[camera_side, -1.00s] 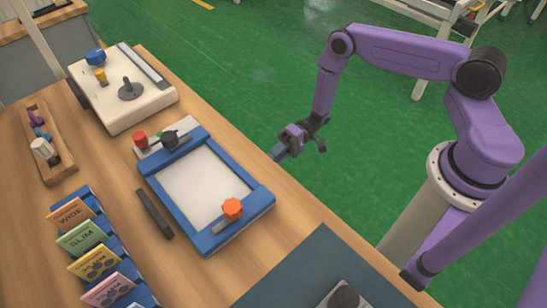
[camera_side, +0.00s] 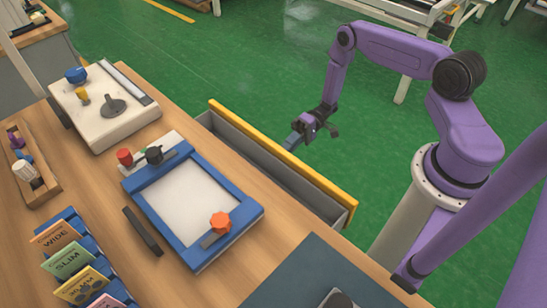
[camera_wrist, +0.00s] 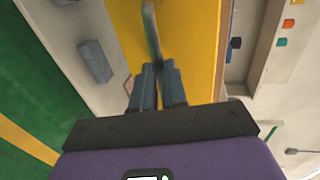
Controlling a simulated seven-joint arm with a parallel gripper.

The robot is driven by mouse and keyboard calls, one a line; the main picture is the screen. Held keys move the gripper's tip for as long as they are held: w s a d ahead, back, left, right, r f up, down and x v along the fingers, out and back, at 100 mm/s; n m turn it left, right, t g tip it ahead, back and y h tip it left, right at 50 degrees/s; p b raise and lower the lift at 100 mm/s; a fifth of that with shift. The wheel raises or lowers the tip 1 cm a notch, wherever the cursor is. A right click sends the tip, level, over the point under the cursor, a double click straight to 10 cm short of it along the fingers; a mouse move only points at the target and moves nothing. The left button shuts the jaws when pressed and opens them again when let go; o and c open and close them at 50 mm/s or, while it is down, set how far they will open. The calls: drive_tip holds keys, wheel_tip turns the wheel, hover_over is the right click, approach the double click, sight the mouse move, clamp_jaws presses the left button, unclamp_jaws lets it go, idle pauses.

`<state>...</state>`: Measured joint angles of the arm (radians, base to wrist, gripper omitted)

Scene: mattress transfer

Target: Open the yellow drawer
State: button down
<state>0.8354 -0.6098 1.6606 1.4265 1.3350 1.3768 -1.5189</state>
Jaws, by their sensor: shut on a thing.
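The yellow drawer (camera_side: 300,171) stands out from the right side of the wooden table in the side view, with its grey inside showing. Its yellow front also fills the upper middle of the wrist view (camera_wrist: 195,45). A grey metal handle (camera_wrist: 151,30) runs across that front. My gripper (camera_side: 293,141) is beside the outer face of the drawer front in the side view. In the wrist view my gripper (camera_wrist: 158,68) is shut on the handle, with its fingers close together around the handle's near end. The grip itself is partly hidden.
On the table are a blue-framed tray (camera_side: 190,262), a white box with knobs (camera_side: 107,125), a wooden holder (camera_side: 40,193) and several labelled cards. A dark mat (camera_side: 300,270) lies at the front. Green floor (camera_side: 235,65) is open beyond the table.

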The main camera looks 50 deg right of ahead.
drive_tip(key=f+v, duration=0.1)
drive_tip(key=v, duration=0.7)
drive_tip(key=shift+d+f, duration=0.35)
drive_tip(key=shift+d, duration=0.05)
drive_tip(key=c, duration=1.2)
unclamp_jaws()
drive_tip(key=shift+o, duration=0.2)
drive_tip(key=shift+d, duration=0.1)
drive_tip(key=v, duration=1.7)
